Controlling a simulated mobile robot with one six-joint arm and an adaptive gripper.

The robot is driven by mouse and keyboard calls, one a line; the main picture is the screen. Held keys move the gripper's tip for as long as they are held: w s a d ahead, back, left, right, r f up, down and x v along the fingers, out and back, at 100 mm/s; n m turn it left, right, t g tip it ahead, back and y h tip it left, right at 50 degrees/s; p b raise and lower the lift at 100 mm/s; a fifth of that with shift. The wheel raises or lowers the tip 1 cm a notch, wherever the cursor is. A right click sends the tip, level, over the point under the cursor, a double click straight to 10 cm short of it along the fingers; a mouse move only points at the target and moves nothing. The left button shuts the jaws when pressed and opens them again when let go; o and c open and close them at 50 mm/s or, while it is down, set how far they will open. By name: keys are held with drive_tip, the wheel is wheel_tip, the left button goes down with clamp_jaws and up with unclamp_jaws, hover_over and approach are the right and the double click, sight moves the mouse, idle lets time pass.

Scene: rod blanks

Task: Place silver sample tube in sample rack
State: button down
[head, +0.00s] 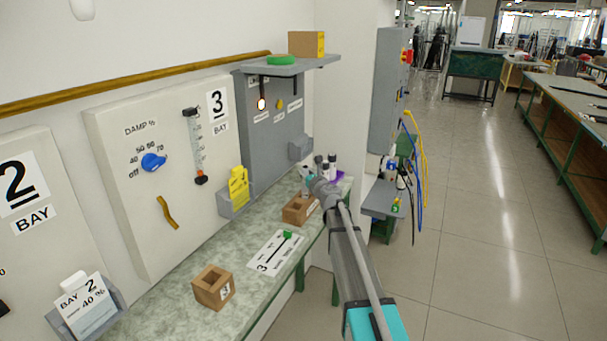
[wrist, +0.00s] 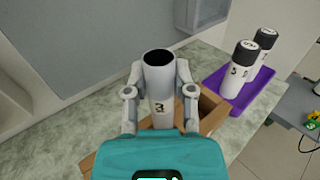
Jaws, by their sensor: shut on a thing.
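My gripper (wrist: 158,95) is shut on a pale silver tube (wrist: 160,80) with a dark round top and a black mark on its side. The tube looks upright between the two fingers in the wrist view. A wooden block with a square opening (wrist: 208,108), perhaps the sample rack, lies behind and below the tube. My gripper hides the tube's lower end, so I cannot tell whether it is inside the block. In the head view, my gripper (head: 317,186) is over the far end of the bench, by the wooden block (head: 298,211).
A purple tray (wrist: 258,92) beside the block holds two white, black-capped tubes (wrist: 241,70). Another wooden block marked 3 (head: 212,288) stands nearer on the bench. A white card (head: 274,254) lies between the blocks. A shelf (head: 288,66) overhangs the far end.

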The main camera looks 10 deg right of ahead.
drive_tip(key=shift+f+b, duration=0.55)
drive_tip(key=shift+f, duration=0.05)
drive_tip(key=shift+c, duration=1.9)
unclamp_jaws()
drive_tip(key=shift+s, duration=0.1)
drive_tip(key=v, duration=1.1)
drive_tip(key=shift+s, duration=0.4)
drive_tip(key=shift+d+r, duration=0.1)
